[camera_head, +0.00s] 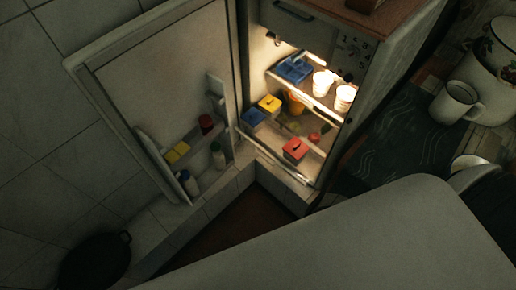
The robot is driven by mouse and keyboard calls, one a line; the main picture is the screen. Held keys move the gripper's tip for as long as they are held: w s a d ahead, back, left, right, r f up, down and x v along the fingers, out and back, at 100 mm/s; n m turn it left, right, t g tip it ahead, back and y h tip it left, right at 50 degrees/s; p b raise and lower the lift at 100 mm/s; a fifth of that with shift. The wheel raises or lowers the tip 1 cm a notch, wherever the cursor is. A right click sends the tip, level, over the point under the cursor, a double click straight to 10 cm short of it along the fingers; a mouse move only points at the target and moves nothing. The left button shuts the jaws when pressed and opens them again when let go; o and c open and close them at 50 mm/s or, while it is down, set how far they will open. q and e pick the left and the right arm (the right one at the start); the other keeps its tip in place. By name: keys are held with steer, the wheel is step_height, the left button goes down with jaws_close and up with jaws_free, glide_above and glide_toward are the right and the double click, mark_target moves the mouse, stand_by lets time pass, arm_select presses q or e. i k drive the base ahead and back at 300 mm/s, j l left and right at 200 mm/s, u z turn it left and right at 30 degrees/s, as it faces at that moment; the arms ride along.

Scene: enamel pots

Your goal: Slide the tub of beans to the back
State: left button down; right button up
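An open, lit fridge (285,20) stands at the top middle. I cannot tell which container is the tub of beans. Two white tubs stand side by side on the upper shelf, the left one (322,82) and the right one (344,97). A blue tray-like item (294,68) lies to their left. Below are a yellow-lidded container (269,104), a blue container (253,118), a red-lidded container (295,150) and an orange jug-like item (293,103). Neither of my grippers is in view.
The fridge door (160,80) is swung open to the left, with bottles and jars on its shelves. A dark pan (95,262) is at the lower left. White enamel mug (455,103) and pot (480,62) stand at right. A large pale surface fills the bottom right.

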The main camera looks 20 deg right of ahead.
mark_target(287, 157)
steer(key=z, duration=1.15)
